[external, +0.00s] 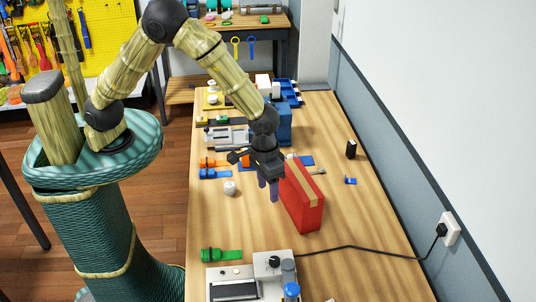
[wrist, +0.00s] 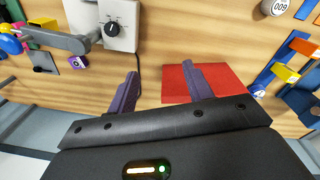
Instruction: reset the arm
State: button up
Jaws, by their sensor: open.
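My gripper (external: 268,188) is open and points down over the wooden bench, beside the red block (external: 300,196) with a tan stripe on top. In the wrist view my gripper (wrist: 162,88) shows two purple fingers spread apart with nothing between them. The red block (wrist: 226,80) lies behind and beside the right finger there; I cannot tell whether they touch. My arm reaches over the bench from the left.
The wooden bench (external: 365,225) has free room on its right side. A grey device with a dial (external: 273,262) stands at the front, its black cord running to a wall outlet (external: 450,229). Orange and blue straps (external: 212,173), a white cylinder (external: 230,188) and a small black block (external: 351,149) are nearby.

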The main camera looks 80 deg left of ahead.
jog(key=s+a+r+m, duration=0.1)
jog(key=s+a+r, duration=0.2)
jog(key=s+a, duration=0.2)
jog(key=s+a+r+m+t+b, duration=0.1)
jog(key=s+a+r+m, duration=0.1)
jog(key=s+a, duration=0.3)
jog(key=s+a+r+m+t, duration=0.1)
jog(key=s+a+r, duration=0.3)
jog(key=a, duration=0.5)
jog(key=shift+s+b, duration=0.3)
jog(key=shift+s, duration=0.55)
dwell(1.2)
